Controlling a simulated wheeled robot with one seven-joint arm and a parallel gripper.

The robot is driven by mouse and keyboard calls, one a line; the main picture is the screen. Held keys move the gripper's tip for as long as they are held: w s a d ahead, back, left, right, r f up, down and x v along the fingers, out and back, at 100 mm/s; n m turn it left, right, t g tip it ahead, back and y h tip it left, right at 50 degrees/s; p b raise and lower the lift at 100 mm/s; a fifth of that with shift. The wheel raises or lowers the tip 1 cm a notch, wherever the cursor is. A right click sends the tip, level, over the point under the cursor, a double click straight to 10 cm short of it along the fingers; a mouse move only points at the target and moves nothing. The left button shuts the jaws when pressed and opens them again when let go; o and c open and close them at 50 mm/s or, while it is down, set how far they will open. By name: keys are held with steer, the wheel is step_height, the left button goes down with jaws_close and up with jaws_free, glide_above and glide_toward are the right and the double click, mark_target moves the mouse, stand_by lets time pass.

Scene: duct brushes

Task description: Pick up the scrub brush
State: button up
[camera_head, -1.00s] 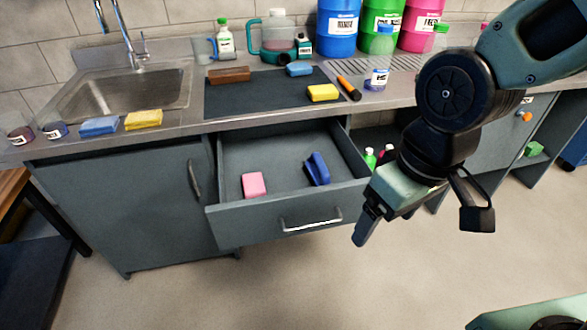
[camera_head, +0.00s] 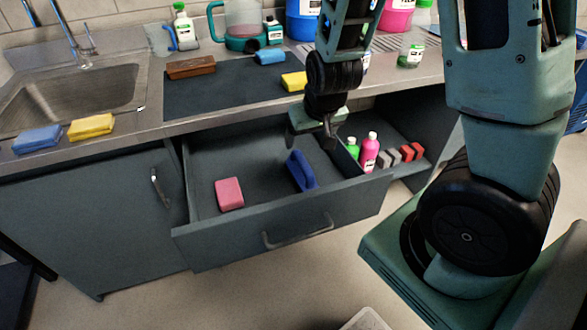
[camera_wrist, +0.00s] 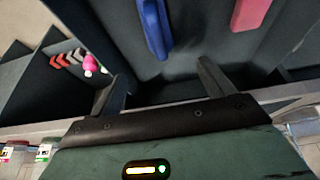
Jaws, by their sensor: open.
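The scrub brush (camera_head: 301,170) is blue with a raised handle. It lies in the open drawer (camera_head: 215,247), right of a pink sponge (camera_head: 229,194). My gripper (camera_head: 318,128) is over the back right part of the drawer, behind and above the brush, and apart from it. In the wrist view my gripper (camera_wrist: 160,90) has its two fingers spread with nothing between them. The blue brush (camera_wrist: 153,27) shows ahead of the fingertips there, near the top edge and partly cut off. The pink sponge (camera_wrist: 251,14) is to its right.
Right of the drawer, an open shelf holds a green bottle (camera_head: 352,148), a pink bottle (camera_head: 369,152) and several red and grey blocks (camera_head: 401,155). The countertop edge (camera_head: 90,155) runs behind the drawer. A brown brush (camera_head: 190,67) and sponges lie on the counter.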

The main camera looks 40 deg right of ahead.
mark_target(302, 159)
steer(key=b+x, duration=0.1)
steer(key=x, duration=0.9)
steer(key=shift+s+a, duration=0.1)
steer(key=shift+s, duration=0.05)
steer(key=shift+x, duration=3.15)
steer(key=shift+r, duration=0.1)
steer(key=shift+c, duration=0.3)
steer(key=c, duration=1.1)
steer(key=shift+r, duration=0.1)
step_height(302, 159, up, 10)
steer(key=shift+f+p, duration=0.1)
steer(key=shift+p, duration=0.3)
